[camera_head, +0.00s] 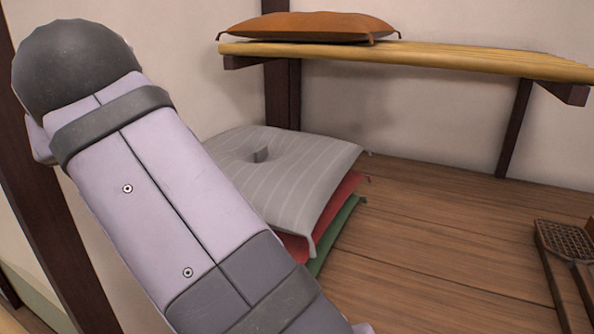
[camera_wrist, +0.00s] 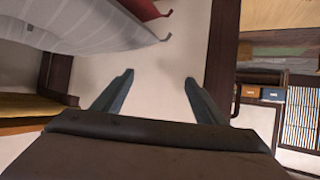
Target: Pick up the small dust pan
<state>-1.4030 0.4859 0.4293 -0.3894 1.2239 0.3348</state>
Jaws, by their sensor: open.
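I cannot make out a small dust pan for certain in either view. At the right edge of the head view lies a dark mesh-topped item (camera_head: 566,243) with long handle-like bars, cut off by the frame. I cannot tell what it is. My gripper (camera_wrist: 157,76) shows in the wrist view with its two fingers spread apart and nothing between them. Behind the fingers is a pale wall. In the head view my arm covers the left side, and the gripper itself is not visible there.
A stack of cushions, grey (camera_head: 285,175), red (camera_head: 341,198) and green (camera_head: 336,236), sits on the wooden surface (camera_head: 440,235) beside my arm. An orange cushion (camera_head: 310,27) lies on a wall shelf (camera_head: 450,60). The middle of the wooden surface is clear.

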